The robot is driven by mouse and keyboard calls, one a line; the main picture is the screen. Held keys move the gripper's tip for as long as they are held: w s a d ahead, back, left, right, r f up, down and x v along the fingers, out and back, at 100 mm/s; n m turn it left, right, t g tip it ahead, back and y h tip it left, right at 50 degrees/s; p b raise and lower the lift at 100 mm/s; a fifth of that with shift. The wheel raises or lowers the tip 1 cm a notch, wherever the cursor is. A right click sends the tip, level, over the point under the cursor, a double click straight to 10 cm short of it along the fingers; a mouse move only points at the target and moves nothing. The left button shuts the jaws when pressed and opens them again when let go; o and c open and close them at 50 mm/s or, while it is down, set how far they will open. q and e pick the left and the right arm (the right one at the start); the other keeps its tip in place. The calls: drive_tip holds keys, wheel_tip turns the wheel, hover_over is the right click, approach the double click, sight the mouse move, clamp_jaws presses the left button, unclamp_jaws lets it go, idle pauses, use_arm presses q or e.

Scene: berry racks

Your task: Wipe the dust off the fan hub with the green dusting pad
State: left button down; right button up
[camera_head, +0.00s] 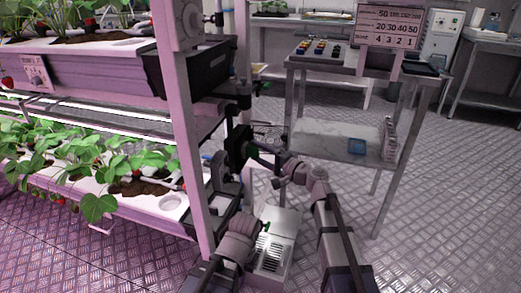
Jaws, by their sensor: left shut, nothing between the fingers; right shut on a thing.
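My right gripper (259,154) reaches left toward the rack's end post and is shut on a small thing. A small dark green patch there looks like the dusting pad (248,149); it is mostly hidden. A black unit (236,145) at the post, right in front of the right gripper, appears to be the fan; its hub and any dust are too small to make out. I cannot tell whether the pad touches it. My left gripper (264,227) is low, below the right one, shut and empty.
The planted rack (182,100) with its upright post fills the left. The floor at right is clear.

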drive_tip(key=shift+s+a, duration=0.1)
drive_tip(key=shift+s, duration=0.3)
drive_tip(key=shift+s+a, duration=0.35)
drive_tip(key=shift+s, duration=0.45)
drive_tip(key=shift+s+a, duration=0.3)
drive_tip(key=shift+s, duration=0.45)
drive_tip(key=shift+r+p, duration=0.55)
drive_tip(key=shift+w, duration=0.1)
drive_tip(key=shift+w+d+f, duration=0.1)
drive_tip(key=shift+w+d, duration=0.3)
drive_tip(key=shift+w, duration=0.45)
drive_tip(key=shift+w+d, duration=0.35)
drive_tip(key=shift+w, duration=0.45)
drive_tip(key=w, duration=0.1)
drive_tip(key=w+d, duration=0.1)
drive_tip(key=w, duration=0.1)
drive_tip(key=shift+w, duration=0.2)
drive_tip(key=shift+s, duration=0.1)
